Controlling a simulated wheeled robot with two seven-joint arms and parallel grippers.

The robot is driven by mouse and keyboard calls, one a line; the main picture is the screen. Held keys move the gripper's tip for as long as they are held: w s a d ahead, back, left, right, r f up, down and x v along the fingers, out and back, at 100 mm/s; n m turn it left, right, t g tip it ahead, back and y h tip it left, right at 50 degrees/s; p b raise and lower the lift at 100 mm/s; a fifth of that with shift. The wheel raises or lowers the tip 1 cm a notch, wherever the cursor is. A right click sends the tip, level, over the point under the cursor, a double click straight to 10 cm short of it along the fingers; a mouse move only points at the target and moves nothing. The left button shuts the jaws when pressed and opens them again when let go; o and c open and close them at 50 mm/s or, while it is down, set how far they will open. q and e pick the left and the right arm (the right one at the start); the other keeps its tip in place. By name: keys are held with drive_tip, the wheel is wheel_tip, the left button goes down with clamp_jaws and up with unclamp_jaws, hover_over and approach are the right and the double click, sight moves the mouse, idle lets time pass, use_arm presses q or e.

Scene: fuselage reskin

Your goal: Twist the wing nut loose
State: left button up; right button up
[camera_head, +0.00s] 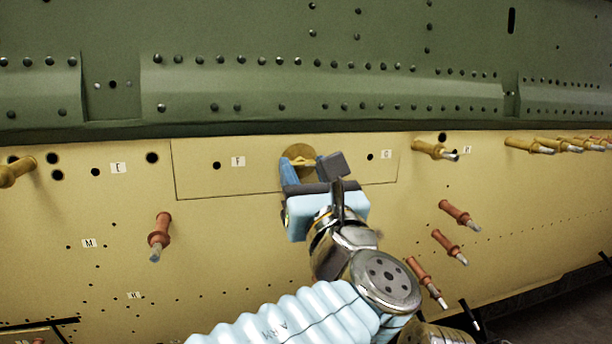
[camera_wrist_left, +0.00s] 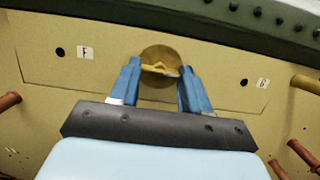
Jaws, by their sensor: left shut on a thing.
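The wing nut (camera_head: 300,162) is a yellow, brass-like piece in front of a round brownish disc (camera_head: 298,151) on the tan panel, between the labels F and G. In the left wrist view the wing nut (camera_wrist_left: 160,70) lies between the two blue fingers, with the disc (camera_wrist_left: 158,92) behind it. My left gripper (camera_head: 303,164) is shut on the wing nut, and its fingers reach the nut's two sides. In the left wrist view my left gripper (camera_wrist_left: 159,72) shows both fingertips at the nut. My right gripper is not in view.
Several red pins (camera_head: 160,236) and yellow pins (camera_head: 436,150) stick out from the tan panel (camera_head: 230,262) on both sides. A green riveted skin (camera_head: 250,40) lies above it. The panel around the labels F (camera_head: 238,161) and G (camera_head: 386,154) is flat.

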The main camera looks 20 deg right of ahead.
use_arm(q)
drive_tip(key=o, duration=1.1)
drive_tip(key=shift+c, duration=0.2)
drive_tip(key=shift+s, duration=0.1)
drive_tip(key=shift+s+f, duration=0.25)
drive_tip(key=shift+s, duration=0.1)
drive_tip(key=b+v, duration=0.1)
drive_tip(key=v, duration=1.1)
drive_tip(key=shift+s+b, duration=0.4)
drive_tip(key=shift+f, duration=0.2)
